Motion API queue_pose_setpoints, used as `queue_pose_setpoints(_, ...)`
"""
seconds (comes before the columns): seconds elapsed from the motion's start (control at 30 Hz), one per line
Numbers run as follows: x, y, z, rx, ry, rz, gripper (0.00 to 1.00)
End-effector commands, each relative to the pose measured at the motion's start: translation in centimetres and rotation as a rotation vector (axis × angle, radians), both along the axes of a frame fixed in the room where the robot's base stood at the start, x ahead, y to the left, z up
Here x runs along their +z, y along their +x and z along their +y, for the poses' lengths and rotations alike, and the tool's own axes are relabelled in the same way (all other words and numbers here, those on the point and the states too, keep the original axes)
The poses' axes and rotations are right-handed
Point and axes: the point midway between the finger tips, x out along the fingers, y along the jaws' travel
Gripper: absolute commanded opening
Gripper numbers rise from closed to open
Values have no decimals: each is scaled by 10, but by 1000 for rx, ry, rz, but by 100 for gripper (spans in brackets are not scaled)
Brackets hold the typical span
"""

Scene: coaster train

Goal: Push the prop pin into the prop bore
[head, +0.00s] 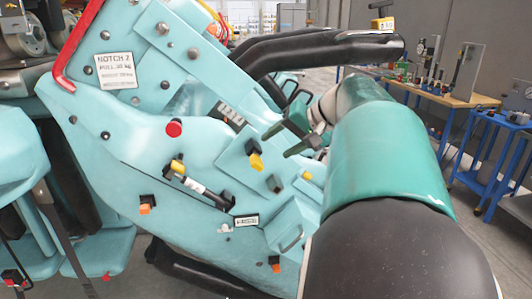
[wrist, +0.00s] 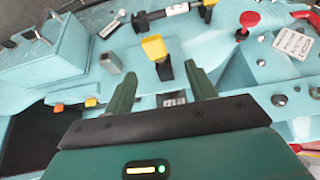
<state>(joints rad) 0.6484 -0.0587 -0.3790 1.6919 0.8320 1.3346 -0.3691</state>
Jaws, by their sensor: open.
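My gripper (head: 298,141) is open, its two green-grey fingers spread, close to the teal panel (head: 215,157). In the wrist view my gripper (wrist: 161,88) has nothing between its fingertips. A yellow-headed part (wrist: 154,48), perhaps the prop pin, stands from the panel beyond and between the fingertips; it also shows in the head view (head: 255,162). A small dark and grey fitting (head: 273,183) sits below right of it there, and left of it in the wrist view (wrist: 111,62). I cannot tell whether that fitting is the prop bore.
A black and silver strut (head: 204,190) with a yellow-tipped end lies along the panel. A red knob (head: 173,128), a white notch placard (head: 118,72) and a raised box with a handle (wrist: 40,38) are nearby. Black padded bars (head: 315,48) pass above. Workbenches stand behind right.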

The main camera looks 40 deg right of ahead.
Motion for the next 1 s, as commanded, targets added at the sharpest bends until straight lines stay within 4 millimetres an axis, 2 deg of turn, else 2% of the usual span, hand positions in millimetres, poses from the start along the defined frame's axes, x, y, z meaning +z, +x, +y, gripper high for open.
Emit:
queue_pose_setpoints(0.1, 16, -18, -6, -3, -2, 0, 56)
queue_pose_setpoints(0.3, 29, -33, -10, -1, -1, 0, 56)
queue_pose_setpoints(1.0, 31, -34, -9, 2, 0, 2, 56)
